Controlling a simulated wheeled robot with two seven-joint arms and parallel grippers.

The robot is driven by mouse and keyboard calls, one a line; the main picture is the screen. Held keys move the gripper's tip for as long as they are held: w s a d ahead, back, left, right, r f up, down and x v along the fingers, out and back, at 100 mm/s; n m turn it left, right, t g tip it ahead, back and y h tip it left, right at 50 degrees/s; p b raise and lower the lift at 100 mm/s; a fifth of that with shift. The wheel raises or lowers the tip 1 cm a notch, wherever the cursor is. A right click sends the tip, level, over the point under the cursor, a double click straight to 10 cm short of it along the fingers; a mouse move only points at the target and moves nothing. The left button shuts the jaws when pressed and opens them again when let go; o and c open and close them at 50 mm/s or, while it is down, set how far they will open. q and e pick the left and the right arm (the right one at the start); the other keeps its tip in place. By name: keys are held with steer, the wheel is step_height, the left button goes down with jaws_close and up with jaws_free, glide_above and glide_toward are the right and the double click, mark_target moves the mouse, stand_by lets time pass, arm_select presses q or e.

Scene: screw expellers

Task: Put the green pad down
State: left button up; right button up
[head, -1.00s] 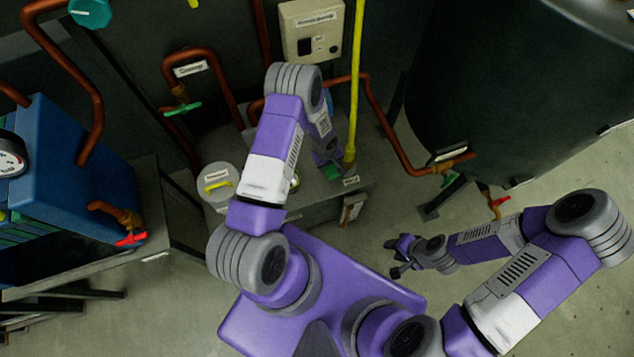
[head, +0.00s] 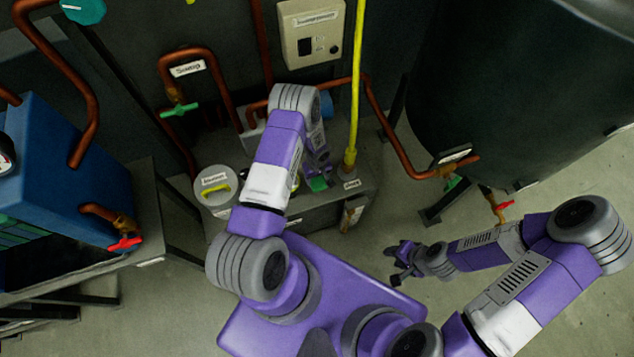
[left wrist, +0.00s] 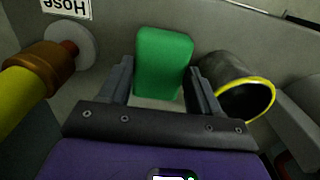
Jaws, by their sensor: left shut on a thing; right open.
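The green pad (head: 318,184) is a small rounded block above the grey bench top, left of the yellow hose's foot. In the left wrist view the green pad (left wrist: 163,62) stands upright between the two dark fingers of my left gripper (left wrist: 162,88). My left gripper (head: 318,175) is shut on it. Whether the pad's underside touches the bench cannot be told. My right gripper (head: 402,264) is open and empty, low over the floor to the right of the bench.
The yellow hose (head: 356,80) rises from the bench by a label; its copper fitting (left wrist: 47,58) shows in the left wrist view. A dark cup with a yellow rim (left wrist: 238,86) is close right of the pad there. A lidded round container (head: 214,183) stands on the left.

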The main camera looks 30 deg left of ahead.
mark_target(317, 179)
arm_select(q)
step_height(317, 179, down, 4)
steer(key=shift+f+b, duration=0.2)
steer(key=shift+b, duration=0.55)
steer(key=shift+r, duration=0.1)
steer(key=shift+c, duration=0.4)
steer(key=o, duration=1.1)
